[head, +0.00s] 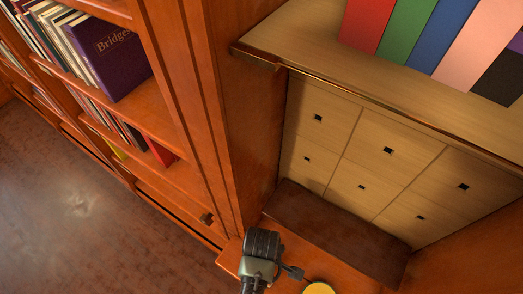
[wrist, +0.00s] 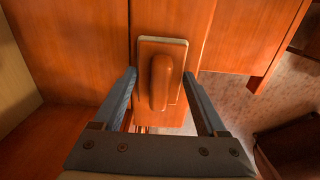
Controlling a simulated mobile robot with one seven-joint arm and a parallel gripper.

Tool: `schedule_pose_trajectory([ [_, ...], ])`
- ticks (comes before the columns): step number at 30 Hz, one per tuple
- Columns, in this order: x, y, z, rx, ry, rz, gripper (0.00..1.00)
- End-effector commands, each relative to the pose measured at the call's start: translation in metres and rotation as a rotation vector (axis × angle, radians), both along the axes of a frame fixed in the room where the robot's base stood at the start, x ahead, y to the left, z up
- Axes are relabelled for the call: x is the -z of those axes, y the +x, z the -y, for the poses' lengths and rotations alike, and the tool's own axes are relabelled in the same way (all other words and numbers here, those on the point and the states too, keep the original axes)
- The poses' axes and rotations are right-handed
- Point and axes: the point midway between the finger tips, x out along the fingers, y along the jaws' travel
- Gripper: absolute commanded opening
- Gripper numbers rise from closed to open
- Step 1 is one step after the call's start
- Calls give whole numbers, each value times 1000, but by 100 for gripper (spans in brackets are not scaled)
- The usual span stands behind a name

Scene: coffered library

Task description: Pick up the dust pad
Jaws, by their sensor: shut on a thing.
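The dust pad (wrist: 174,58) shows in the wrist view as a flat reddish-brown wooden plate with a rounded raised grip and a thin pale edge. It is between the two fingers of my gripper (wrist: 160,78), which is shut on it. In the head view my gripper (head: 291,271) is low in the picture, over the wooden ledge in front of the cabinet. I cannot make out the dust pad in the head view.
A pale cabinet with small drawers (head: 362,165) stands behind a dark brown board (head: 325,226). Several coloured books (head: 410,40) stand on the shelf above (head: 300,40). A bookcase (head: 190,110) is at left. A yellow round thing (head: 318,288) is at the bottom edge. Open floor (head: 70,200) lies at left.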

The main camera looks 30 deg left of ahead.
Motion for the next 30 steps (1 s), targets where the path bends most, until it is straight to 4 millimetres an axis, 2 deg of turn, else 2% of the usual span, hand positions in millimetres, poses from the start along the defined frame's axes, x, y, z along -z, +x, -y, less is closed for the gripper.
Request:
schedule_pose_trajectory([
  [1,0,0,0,0,0,0,32],
  [3,0,0,0,0,0,0,19],
  [4,0,0,0,0,0,1,18],
  [10,-1,0,0,0,0,1,18],
  [13,-8,1,0,0,1,2,18],
  [24,-78,1,0,0,1,4,18],
  [30,-98,1,0,0,1,2,18],
])
